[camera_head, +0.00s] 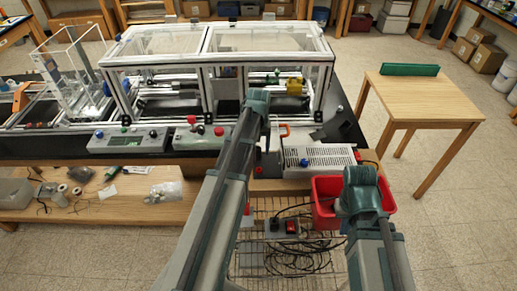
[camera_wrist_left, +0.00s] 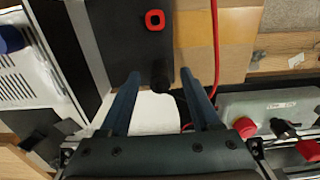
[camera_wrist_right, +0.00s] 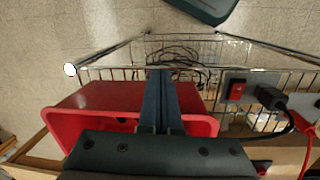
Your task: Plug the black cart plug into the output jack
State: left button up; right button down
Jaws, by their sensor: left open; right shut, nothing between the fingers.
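A black plug (camera_wrist_right: 272,101) with a black cord sits at a grey power strip (camera_wrist_right: 240,84) in the right wrist view; it shows small in the head view (camera_head: 274,225). My right gripper (camera_wrist_right: 160,72) is shut and empty over the red bin's far edge, left of that plug. My left gripper (camera_wrist_left: 161,77) is open. A dark upright cylinder (camera_wrist_left: 160,80) shows between its fingertips in the left wrist view; I cannot tell whether it is touched. Beyond it is a red-ringed round socket (camera_wrist_left: 155,20) on a dark surface, possibly the output jack. My arms hide both fingertips in the head view.
A red bin (camera_wrist_right: 90,105) hangs at the wire cart (camera_head: 248,264), where black cable lies coiled. A white slotted box (camera_head: 310,162) stands on the bench. A red cable (camera_wrist_left: 215,50) runs past my left gripper. The framed machine (camera_head: 160,55) stands behind.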

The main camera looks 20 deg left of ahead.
pick_arm(q)
jog(key=shift+r, duration=0.15)
pick_arm(e)
jog(key=shift+r, duration=0.1)
pick_arm(q)
notch_tip(320, 180, up, 14)
jog(key=p, duration=1.3)
jog(key=shift+f+p, duration=0.25)
jog(key=shift+p, duration=0.15)
pick_arm(e)
notch_tip(320, 180, up, 14)
jog(key=shift+f, duration=0.2)
